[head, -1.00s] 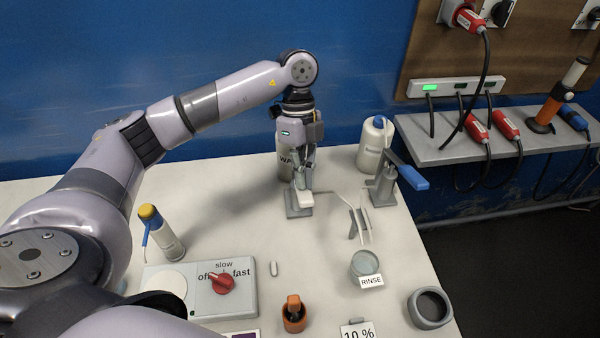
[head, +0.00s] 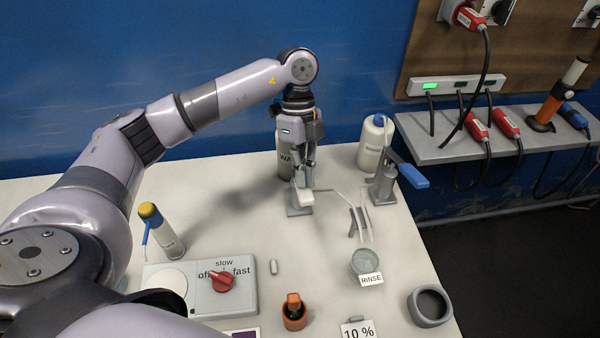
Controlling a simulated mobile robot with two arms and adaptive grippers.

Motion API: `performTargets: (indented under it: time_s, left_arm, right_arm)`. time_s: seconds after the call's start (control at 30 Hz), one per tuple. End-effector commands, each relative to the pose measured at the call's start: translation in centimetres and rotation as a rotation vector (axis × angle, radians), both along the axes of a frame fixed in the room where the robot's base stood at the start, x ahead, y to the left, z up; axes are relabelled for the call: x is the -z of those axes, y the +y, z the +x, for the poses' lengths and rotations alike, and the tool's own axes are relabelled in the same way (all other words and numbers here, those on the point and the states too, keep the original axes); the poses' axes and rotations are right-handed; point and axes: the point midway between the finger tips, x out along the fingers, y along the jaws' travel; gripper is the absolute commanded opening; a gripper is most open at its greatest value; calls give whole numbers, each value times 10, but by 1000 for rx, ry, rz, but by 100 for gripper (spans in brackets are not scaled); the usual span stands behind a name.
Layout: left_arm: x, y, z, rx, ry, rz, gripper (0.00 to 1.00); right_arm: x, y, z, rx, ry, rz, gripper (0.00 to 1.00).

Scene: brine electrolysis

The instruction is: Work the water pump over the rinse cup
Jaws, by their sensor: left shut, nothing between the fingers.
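The water pump stands at the back of the table in the head view, with a grey base (head: 300,211) and a pale press pad (head: 299,198). A thin spout tube runs right from it toward a small stand (head: 357,222) behind the rinse cup. The rinse cup (head: 365,264) is a small clear cup with a "RINSE" label. My left gripper (head: 302,183) points down, shut and empty, at the pump's pad. Whether it touches the pad I cannot tell. A grey bottle (head: 286,162) with a partly hidden "WA" label stands behind the gripper. My right gripper is not in view.
A grey post with a blue handle (head: 412,176) and a white jug (head: 374,145) stand right of the pump. In front are a stirrer plate with a red knob (head: 222,281), an orange holder (head: 293,315) and a grey ring-shaped holder (head: 430,308). The table's middle is mostly clear.

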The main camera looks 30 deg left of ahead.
Motion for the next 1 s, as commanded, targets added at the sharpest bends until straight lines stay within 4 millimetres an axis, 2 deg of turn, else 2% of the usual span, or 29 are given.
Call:
performTargets:
  time_s: [0.27,0.7,0.87,1.0]
  left_arm:
    - [4,-1,-1,1,2,0,0]
    - [57,-4,-7,0,3,2,0]
    - [49,-4,-6,-1,0,1,0]
    - [31,-2,-4,0,0,2,0]
  right_arm:
    - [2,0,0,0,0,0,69]
    - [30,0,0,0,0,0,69]
    - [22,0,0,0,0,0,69]
    - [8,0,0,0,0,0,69]
